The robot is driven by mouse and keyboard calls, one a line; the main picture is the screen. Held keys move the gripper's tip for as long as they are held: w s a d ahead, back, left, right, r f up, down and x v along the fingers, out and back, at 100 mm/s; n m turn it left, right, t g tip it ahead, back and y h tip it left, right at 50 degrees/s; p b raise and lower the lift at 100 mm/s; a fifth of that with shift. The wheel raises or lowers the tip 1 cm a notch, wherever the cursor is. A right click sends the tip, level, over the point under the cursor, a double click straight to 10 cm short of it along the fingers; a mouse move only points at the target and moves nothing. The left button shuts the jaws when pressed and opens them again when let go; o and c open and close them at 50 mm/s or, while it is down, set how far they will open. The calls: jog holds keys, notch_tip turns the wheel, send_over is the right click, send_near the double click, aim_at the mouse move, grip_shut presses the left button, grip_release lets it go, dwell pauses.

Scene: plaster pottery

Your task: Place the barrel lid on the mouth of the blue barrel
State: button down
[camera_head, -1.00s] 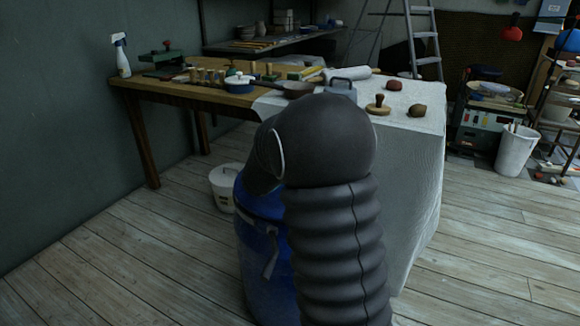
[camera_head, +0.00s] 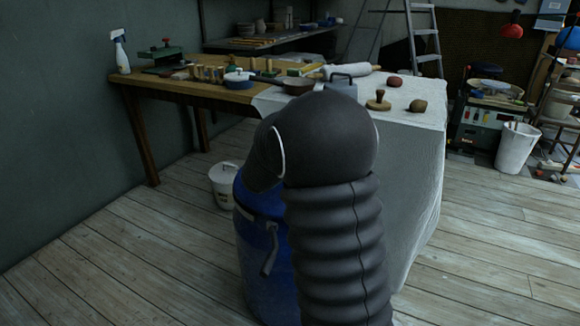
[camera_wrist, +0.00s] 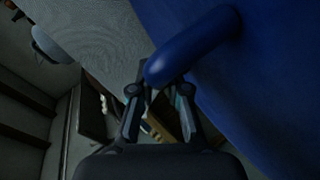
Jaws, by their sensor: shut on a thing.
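The blue barrel (camera_head: 262,285) stands on the floor in front of the cloth-covered table, partly behind my arm; a dark band and a grey lever show near its top. Its mouth is hidden by my arm. In the wrist view, a broad flat blue surface, seemingly the barrel lid (camera_wrist: 270,75), fills the right side, with a thick curved blue handle (camera_wrist: 195,45). My gripper (camera_wrist: 160,88) is shut on this handle, its fingers at the handle's near end. In the head view my gripper and the lid are hidden behind my arm, so I cannot tell whether the lid touches the barrel.
A white bucket (camera_head: 223,188) stands left of the barrel. Behind are a wooden table (camera_head: 185,90) with tools and a table draped in white cloth (camera_head: 418,150). A white bin (camera_head: 516,148) stands at the right. The plank floor at left is clear.

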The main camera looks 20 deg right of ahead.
jog(key=shift+f+b, duration=0.25)
jog(key=shift+b, duration=0.15)
jog(key=c, duration=1.1)
grip_release()
jog(key=shift+f, duration=0.1)
jog(key=v, duration=1.2)
